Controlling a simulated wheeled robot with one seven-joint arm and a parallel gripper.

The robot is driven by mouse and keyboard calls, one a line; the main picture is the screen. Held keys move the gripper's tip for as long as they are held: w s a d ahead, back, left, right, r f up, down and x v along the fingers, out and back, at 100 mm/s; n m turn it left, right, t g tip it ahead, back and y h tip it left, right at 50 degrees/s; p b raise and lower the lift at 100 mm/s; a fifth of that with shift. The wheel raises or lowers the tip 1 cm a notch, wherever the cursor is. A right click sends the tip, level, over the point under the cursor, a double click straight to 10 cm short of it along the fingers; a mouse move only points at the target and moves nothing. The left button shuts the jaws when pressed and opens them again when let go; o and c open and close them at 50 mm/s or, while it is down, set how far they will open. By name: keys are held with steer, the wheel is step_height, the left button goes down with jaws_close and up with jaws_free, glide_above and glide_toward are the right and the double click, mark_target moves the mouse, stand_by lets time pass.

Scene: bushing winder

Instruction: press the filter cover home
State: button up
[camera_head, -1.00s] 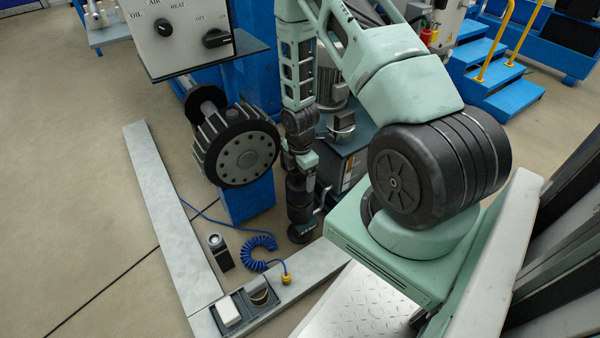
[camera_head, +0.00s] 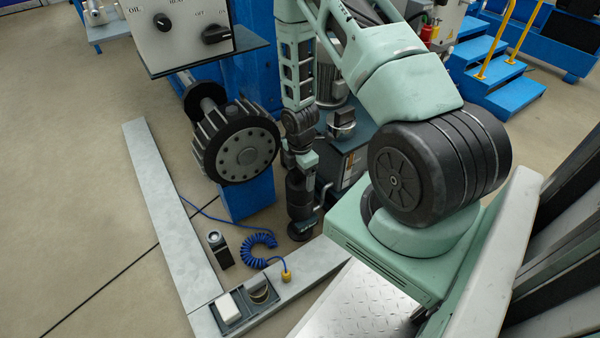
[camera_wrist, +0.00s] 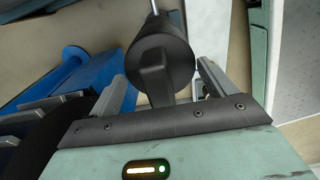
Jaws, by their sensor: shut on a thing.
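In the wrist view, a dark round piece with a flat tab, which looks like the filter cover (camera_wrist: 158,58), sits between the fingers of my gripper (camera_wrist: 163,76). My gripper is shut on its tab. A thin metal rod (camera_wrist: 154,8) shows beyond the cover's far side. I cannot tell whether the cover touches a seat, as its far face is hidden.
The finned drum (camera_head: 239,146) stands left of my arm, below a control panel (camera_head: 182,32). A tray (camera_head: 244,304) with a white block lies on the floor beam (camera_head: 318,262). A coiled blue hose (camera_head: 260,247) lies near it. Open floor is at left.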

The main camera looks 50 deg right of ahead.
steer(key=shift+f, duration=0.55)
stand_by(0.6)
steer(key=o, duration=1.1)
step_height(320, 180, up, 17)
steer(key=p, duration=0.6)
steer(key=shift+r+p, duration=0.15)
steer(key=shift+p, duration=0.2)
